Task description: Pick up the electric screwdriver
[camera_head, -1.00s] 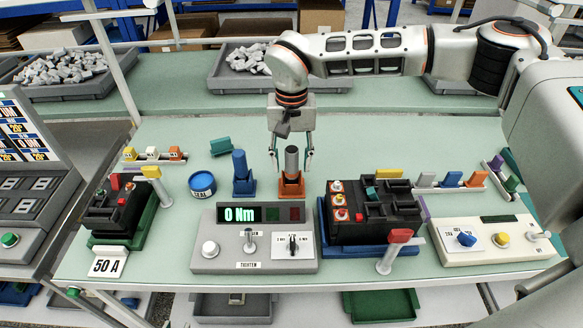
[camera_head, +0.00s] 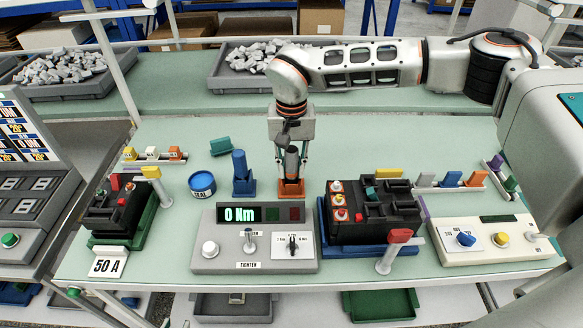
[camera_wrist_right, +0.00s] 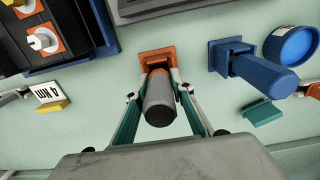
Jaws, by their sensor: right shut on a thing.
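The electric screwdriver, a dark grey cylinder (camera_wrist_right: 159,104), stands upright in an orange holder (camera_head: 291,188); in the head view my gripper partly covers it. My right gripper (camera_head: 291,172) has come down over it from above and is shut on it, with one finger on each side. The right wrist view shows the two teal and grey fingers (camera_wrist_right: 160,92) along the sides of the cylinder. The screwdriver's lower end is hidden in the holder. My left gripper is in neither view.
A blue tool (camera_head: 239,167) stands in a blue holder just left of the orange one. A blue tin (camera_head: 202,184) is further left. The torque tester (camera_head: 220,248) reading 0 Nm is in front; a black breaker block (camera_head: 385,222) is to the right.

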